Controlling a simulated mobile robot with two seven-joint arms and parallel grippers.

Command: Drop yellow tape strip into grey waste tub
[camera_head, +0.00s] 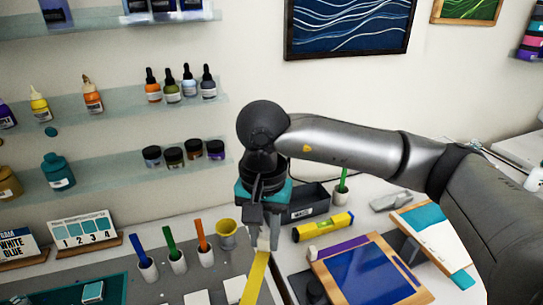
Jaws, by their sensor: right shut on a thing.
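My right gripper (262,243) points down, shut on the yellow tape strip (255,281). The strip hangs from the fingertips and runs down toward the bottom edge of the view; its lower end is cut off or hidden there. The dark grey waste tub (307,204), with a pale label on its front, stands at the back of the table, behind and just right of the gripper. The gripper hides part of the tub's left side. My left gripper is not in view.
A yellow spirit level (323,227) lies in front of the tub. A yellow cup (227,234) and several cups with coloured sticks (178,261) stand left of the gripper. A wooden-framed blue panel (368,279) lies at the right. Shelves with bottles (93,95) line the wall.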

